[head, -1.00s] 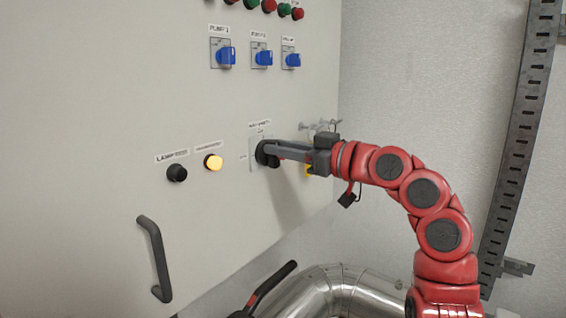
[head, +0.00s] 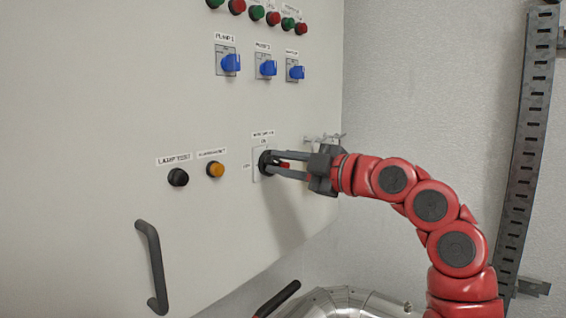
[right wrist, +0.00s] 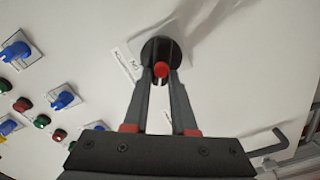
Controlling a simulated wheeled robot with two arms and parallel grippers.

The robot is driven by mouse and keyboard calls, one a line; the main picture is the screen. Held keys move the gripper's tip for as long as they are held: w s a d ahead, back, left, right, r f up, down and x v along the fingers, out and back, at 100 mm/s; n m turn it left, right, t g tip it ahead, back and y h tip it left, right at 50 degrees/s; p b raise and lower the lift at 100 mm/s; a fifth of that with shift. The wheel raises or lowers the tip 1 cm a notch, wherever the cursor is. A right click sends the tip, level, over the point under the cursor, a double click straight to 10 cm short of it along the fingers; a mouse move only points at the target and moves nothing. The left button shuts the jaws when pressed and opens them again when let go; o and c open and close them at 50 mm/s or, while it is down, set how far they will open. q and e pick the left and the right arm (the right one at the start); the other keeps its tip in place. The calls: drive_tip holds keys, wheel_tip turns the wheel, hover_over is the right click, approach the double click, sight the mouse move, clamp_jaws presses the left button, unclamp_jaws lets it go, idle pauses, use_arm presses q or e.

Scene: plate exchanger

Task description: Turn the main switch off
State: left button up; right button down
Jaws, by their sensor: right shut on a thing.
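The main switch is a round black knob with a red part (right wrist: 160,70), set on a pale square plate (head: 259,174) low on the cabinet's right side. A small mark sits above it and another to its left. My right gripper (head: 270,164) reaches in from the right, its two long grey fingers one above the other. It is shut on the switch. In the right wrist view, the gripper (right wrist: 161,48) has its fingers on either side of the red part, which shows between them. The fingers partly hide the knob. My left gripper is not in view.
A black lamp test button (head: 178,177) and an unlit amber lamp (head: 215,170) sit left of the switch. Blue pump switches (head: 231,63) are above. A black door handle (head: 155,265) juts out at lower left. A metal pipe (head: 345,303) runs below.

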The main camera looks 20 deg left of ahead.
drive_tip(key=n, duration=0.2)
drive_tip(key=f+n, duration=0.1)
drive_tip(key=n, duration=0.2)
drive_tip(key=shift+s+n, duration=0.1)
drive_tip(key=shift+n, duration=0.2)
idle(0.4)
drive_tip(key=c, duration=0.7)
unclamp_jaws()
drive_tip(key=shift+b, duration=0.3)
drive_tip(key=b+v, duration=0.4)
drive_tip(key=v, duration=1.3)
drive_tip(key=shift+d+r+b, duration=0.1)
drive_tip(key=shift+d+b, duration=0.05)
drive_tip(key=shift+b, duration=0.2)
